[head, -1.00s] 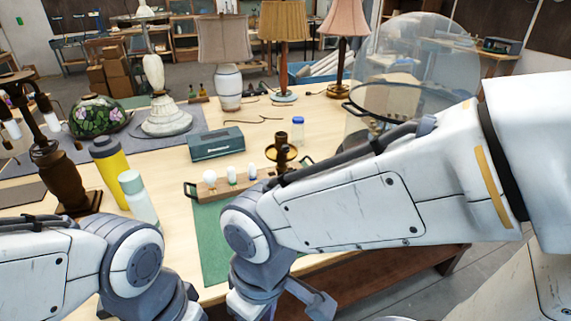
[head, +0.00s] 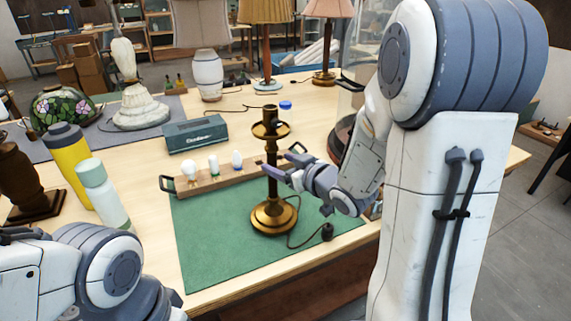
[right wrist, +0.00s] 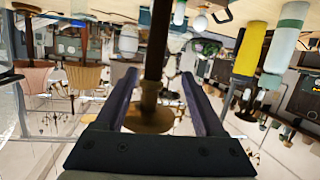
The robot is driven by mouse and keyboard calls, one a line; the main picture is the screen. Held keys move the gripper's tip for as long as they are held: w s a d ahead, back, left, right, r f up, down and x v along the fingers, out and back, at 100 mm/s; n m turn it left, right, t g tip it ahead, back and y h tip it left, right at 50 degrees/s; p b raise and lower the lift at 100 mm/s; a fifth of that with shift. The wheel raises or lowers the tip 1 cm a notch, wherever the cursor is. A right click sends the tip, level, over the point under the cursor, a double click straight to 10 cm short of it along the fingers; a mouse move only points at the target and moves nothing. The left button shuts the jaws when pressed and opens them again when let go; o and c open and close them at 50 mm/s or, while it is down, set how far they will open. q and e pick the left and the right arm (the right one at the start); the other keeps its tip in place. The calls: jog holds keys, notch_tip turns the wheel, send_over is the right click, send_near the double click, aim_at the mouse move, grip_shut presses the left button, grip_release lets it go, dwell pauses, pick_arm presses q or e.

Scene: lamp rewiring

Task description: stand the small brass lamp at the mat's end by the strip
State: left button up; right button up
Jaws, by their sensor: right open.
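The small brass lamp (head: 271,180) stands upright on the green mat (head: 215,235), towards its right part and in front of the strip's right portion. Its round base rests on the mat and its cord curls right to a black plug. The wooden strip (head: 217,181) with several bulbs lies along the mat's far edge. My right gripper (head: 277,165) is open at the lamp's upper stem, below its cup. In the right wrist view the lamp's stem (right wrist: 157,50) and cup show between the open fingers; contact is unclear. My left gripper is out of view.
A yellow bottle (head: 70,165) and a white bottle (head: 102,195) stand left of the mat. A teal box (head: 195,134) sits behind the strip, with larger lamps behind it. The mat's front left is bare.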

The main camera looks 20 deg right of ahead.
aim_at(275, 143)
jog(key=shift+s+d+r+t+y+b, duration=0.2)
jog(key=shift+s+d+r+t+y, duration=0.1)
jog(key=shift+d+r+t+y, duration=0.25)
jog(key=shift+s+d+r+t+y+b, duration=0.15)
jog(key=shift+s+d+r+t+y, duration=0.2)
jog(key=shift+r+t+y, duration=0.25)
jog(key=shift+r+t, duration=0.25)
jog(key=shift+r, duration=0.05)
jog(key=shift+w+r+p, duration=0.15)
jog(key=shift+p, duration=0.2)
jog(key=shift+r+p+x, duration=0.2)
jog(key=shift+p+x, duration=0.7)
jog(key=shift+p, duration=0.2)
jog(key=p+x, duration=0.1)
jog(key=x, duration=0.7)
jog(key=shift+f+p, duration=0.3)
jog(key=shift+p, duration=0.1)
jog(key=shift+a, duration=0.1)
grip_shut()
